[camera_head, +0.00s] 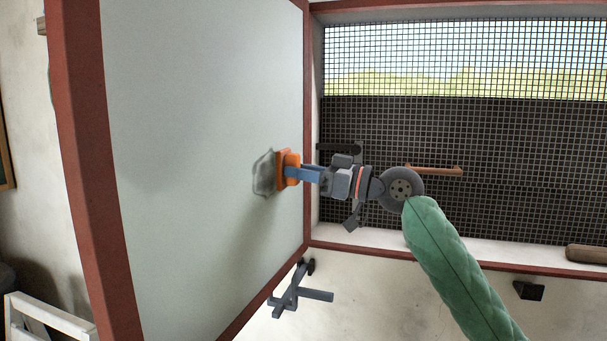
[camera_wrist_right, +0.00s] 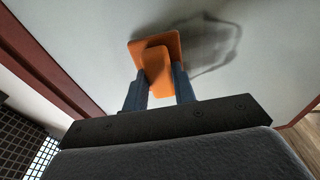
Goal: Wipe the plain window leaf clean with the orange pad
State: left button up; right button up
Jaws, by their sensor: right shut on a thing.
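The plain window leaf (camera_head: 200,120) is a pale grey panel in a red-brown frame, standing open at the left in the head view. A dark grey smudge (camera_head: 264,175) is on it near its right side; the smudge also shows in the right wrist view (camera_wrist_right: 218,45). My right gripper (camera_head: 290,171) is shut on the orange pad (camera_head: 282,160), by its block-shaped grip. In the right wrist view the pad (camera_wrist_right: 158,50) lies at the leaf's surface beside the smudge and hides part of it. Whether it touches the glass I cannot tell. My left gripper is not in view.
A window opening with a dark mesh screen (camera_head: 480,170) is right of the leaf, with a brown wooden handle (camera_head: 435,170) before it. A grey metal stay (camera_head: 296,292) sits below the leaf. A white chair-like frame (camera_head: 45,318) stands at the lower left.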

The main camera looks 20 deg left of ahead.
jog(key=shift+s+a, duration=0.2)
jog(key=shift+s, duration=2.2)
jog(key=shift+s+a, duration=0.15)
jog(key=shift+s, duration=1.25)
jog(key=shift+s+a, duration=0.15)
jog(key=shift+s, duration=1.25)
jog(key=shift+a+r+p, duration=0.15)
jog(key=shift+r+p, duration=0.45)
jog(key=shift+r, duration=0.2)
jog(key=shift+w+f+b, duration=0.1)
jog(key=shift+w+b, duration=0.35)
jog(key=shift+w, duration=0.7)
jog(key=shift+w+d+b, duration=0.2)
jog(key=shift+w+b, duration=0.5)
jog(key=shift+w, duration=1.45)
jog(key=shift+w+d+b, duration=0.2)
jog(key=shift+w+b, duration=0.5)
jog(key=shift+w, duration=1.45)
